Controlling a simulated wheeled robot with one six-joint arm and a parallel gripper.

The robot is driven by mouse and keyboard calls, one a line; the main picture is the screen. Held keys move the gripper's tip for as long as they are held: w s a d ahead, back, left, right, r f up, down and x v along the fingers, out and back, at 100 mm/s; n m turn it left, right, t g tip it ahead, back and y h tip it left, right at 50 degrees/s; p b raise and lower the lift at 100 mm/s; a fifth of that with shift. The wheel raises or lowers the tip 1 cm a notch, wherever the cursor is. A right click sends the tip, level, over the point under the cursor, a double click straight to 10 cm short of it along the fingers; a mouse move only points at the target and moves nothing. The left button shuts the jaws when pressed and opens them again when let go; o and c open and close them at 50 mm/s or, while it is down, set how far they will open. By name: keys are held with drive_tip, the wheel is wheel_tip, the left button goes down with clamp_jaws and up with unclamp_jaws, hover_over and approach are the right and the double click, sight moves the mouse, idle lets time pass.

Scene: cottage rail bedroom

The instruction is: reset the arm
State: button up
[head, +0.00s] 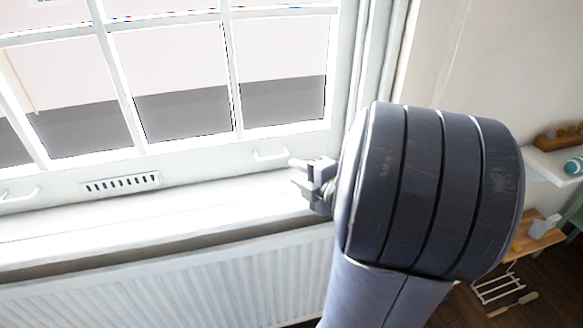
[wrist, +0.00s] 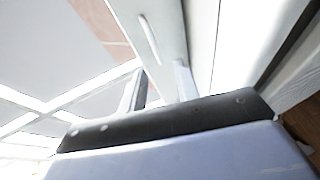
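My gripper (head: 300,175) is at the window, just above the white sill and a little below the right window handle (head: 271,154). Its two fingers stand apart with nothing visible between them. In the wrist view my gripper (wrist: 160,86) also shows two separated fingers, pointing toward the white window frame and a handle (wrist: 151,40). I cannot tell whether a fingertip touches the frame. My dark, thick arm joint fills the middle right of the head view and hides part of the wall and sill.
The white sill (head: 130,217) runs along under the window, with a ribbed radiator (head: 170,285) below it. A vent (head: 120,183) and another handle (head: 20,195) are on the left. At the right are a white shelf (head: 552,161) and a low wooden shelf (head: 540,238).

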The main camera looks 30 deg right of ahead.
sight(274, 157)
drive_tip(key=shift+w, duration=0.15)
drive_tip(key=x, duration=1)
drive_tip(key=shift+w+a+b, duration=0.1)
drive_tip(key=shift+w+b, duration=0.15)
drive_tip(key=shift+b, duration=0.05)
drive_tip(key=shift+w+r+p, duration=0.15)
drive_tip(key=shift+r+p, duration=0.2)
drive_tip(key=shift+r, duration=0.3)
